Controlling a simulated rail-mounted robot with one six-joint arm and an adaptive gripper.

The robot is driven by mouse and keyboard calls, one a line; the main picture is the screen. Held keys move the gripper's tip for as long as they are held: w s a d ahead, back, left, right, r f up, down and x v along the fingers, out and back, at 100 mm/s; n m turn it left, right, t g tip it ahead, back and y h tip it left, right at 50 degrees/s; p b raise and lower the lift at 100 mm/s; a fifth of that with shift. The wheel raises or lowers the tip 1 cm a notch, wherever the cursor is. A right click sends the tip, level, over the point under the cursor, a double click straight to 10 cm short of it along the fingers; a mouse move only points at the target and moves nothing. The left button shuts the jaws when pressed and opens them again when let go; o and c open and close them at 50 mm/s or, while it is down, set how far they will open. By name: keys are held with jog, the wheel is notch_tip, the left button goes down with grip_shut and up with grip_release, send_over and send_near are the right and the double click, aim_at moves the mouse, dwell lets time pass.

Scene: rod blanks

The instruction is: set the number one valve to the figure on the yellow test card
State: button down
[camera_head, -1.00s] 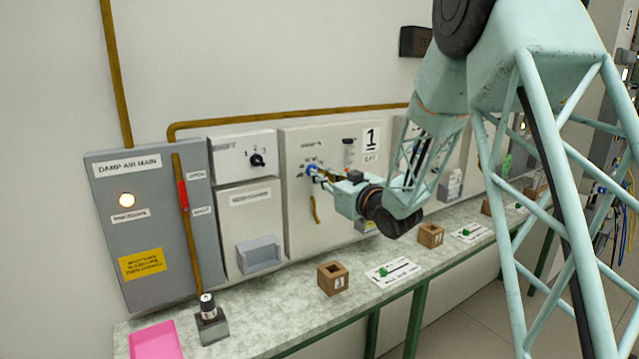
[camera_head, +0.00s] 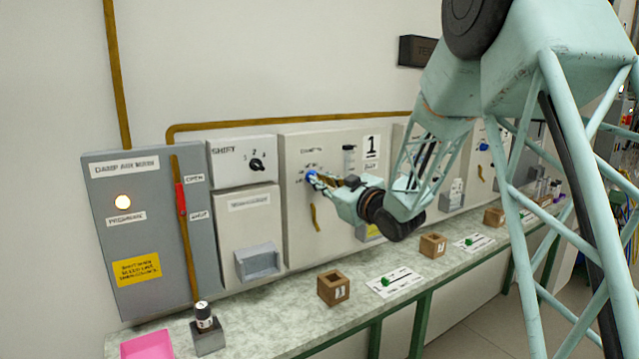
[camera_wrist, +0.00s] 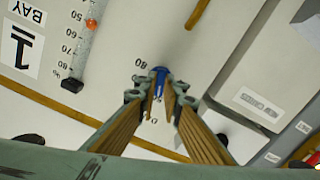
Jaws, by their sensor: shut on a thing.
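The number one valve is a blue knob (camera_head: 311,175) on the pale panel marked 1 (camera_head: 298,215). My gripper (camera_head: 319,181) is shut on this knob, and the wrist view shows both fingers (camera_wrist: 160,100) on either side of the blue knob (camera_wrist: 159,76). Dial figures ring the knob; an 80 (camera_wrist: 140,62) is legible near it, and the pointer's setting is hard to tell. A yellow card (camera_head: 368,232) low on the same panel is mostly hidden behind my wrist, and its figure cannot be read.
A gauge tube (camera_wrist: 82,45) with a percent scale stands beside the knob. A brass handle (camera_head: 315,217) hangs below. The grey Damp Air Main box (camera_head: 140,225) carries another yellow label (camera_head: 137,269). The bench below holds wooden blocks (camera_head: 333,287), a pink tray (camera_head: 147,345) and green-marked cards.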

jog(key=c, duration=2.7)
grip_release()
jog(key=shift+c, duration=0.2)
jog(key=shift+s+d, duration=0.1)
jog(key=shift+d, duration=0.05)
jog(key=v, duration=1.1)
jog(key=shift+s+d, duration=0.15)
jog(key=shift+s, duration=0.15)
jog(key=shift+d+r, duration=0.1)
